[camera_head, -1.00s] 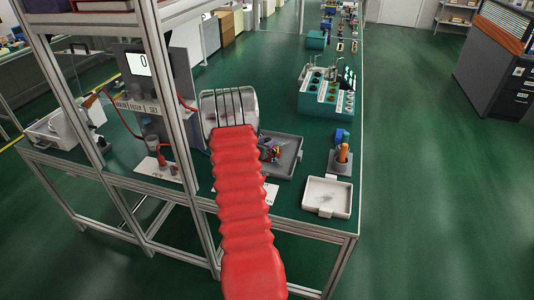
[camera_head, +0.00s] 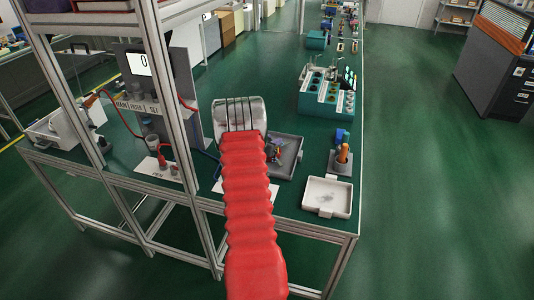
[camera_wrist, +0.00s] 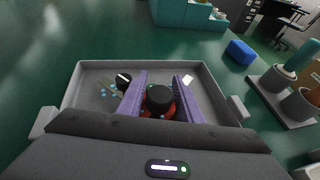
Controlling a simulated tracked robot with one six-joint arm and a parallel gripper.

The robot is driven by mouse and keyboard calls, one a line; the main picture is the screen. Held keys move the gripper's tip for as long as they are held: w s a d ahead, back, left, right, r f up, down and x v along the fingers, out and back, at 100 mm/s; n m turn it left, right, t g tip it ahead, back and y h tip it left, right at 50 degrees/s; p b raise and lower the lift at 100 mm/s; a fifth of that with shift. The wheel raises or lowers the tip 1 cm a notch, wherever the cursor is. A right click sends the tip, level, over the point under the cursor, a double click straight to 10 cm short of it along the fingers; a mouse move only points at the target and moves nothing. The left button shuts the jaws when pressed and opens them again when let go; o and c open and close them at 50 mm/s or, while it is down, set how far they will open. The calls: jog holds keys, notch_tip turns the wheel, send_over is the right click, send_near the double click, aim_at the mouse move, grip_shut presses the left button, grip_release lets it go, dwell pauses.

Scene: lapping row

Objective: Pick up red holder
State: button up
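In the wrist view a red holder with a round black top (camera_wrist: 160,97) is low in a grey tray (camera_wrist: 88,68). My gripper (camera_wrist: 161,75) has two purple fingers, one on each side of it. The fingers stand apart with the holder between them, and I see no firm contact. The holder's lower part is hidden by the fingers and the gripper's body. In the head view the grey tray (camera_head: 291,160) is partly behind my red-sleeved arm, and the holder cannot be made out there.
A small black round part (camera_wrist: 123,79) and tiny bits lie in the tray. A blue block (camera_wrist: 240,51) and a grey stand with cups (camera_wrist: 272,80) are to the right. A white tray (camera_head: 327,197) is at the bench's front right; an aluminium frame (camera_head: 178,110) stands left of my arm.

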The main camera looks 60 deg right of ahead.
jog(key=shift+c, duration=0.4)
grip_shut()
jog(key=shift+r, duration=0.1)
notch_tip(320, 180, up, 10)
dwell(0.6)
dwell(0.4)
